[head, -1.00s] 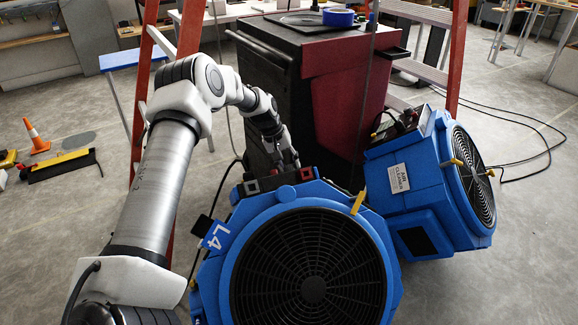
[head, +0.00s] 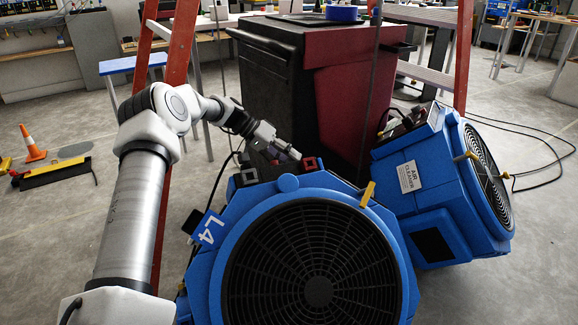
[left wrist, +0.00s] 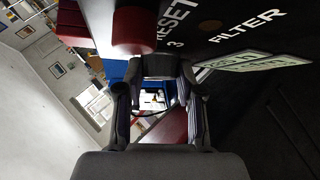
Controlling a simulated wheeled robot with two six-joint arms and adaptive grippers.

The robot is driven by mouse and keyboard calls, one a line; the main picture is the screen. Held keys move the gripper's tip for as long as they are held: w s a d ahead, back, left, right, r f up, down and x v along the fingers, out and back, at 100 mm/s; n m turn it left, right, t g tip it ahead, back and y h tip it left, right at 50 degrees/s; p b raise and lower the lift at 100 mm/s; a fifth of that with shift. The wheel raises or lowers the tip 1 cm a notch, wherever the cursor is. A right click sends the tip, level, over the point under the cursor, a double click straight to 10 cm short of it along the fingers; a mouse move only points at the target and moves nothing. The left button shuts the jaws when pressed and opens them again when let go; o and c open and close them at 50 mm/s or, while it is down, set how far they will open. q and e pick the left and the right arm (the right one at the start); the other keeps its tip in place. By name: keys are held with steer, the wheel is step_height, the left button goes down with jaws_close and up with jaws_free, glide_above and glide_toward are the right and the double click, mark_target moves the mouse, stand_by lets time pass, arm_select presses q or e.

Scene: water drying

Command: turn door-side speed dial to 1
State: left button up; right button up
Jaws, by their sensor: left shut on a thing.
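The blue air cleaner marked L4 (head: 230,215) stands in front of me, with a dark control panel (head: 280,172) along its top back edge. My left gripper (head: 295,154) reaches down to this panel from the left, tilted to the right. In the left wrist view, its two fingers (left wrist: 160,80) close around a dark grey dial (left wrist: 158,66), close to the panel lettering "3" and "RESET". The fingers hide the dial's sides, and its pointer cannot be made out. The dial is too small to tell in the head view. My right gripper is out of view.
A red knob or button (left wrist: 134,35) sits close beside the fingers. A second blue air cleaner (head: 425,185) stands at the right. A black and red cabinet (head: 285,80) rises behind the panel, between orange ladder legs (head: 180,65). Cables lie on the floor at right.

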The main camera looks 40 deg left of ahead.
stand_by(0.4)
arm_select(q)
steer(key=o, duration=1.2)
steer(key=shift+c, duration=0.2)
step_height(320, 180, up, 10)
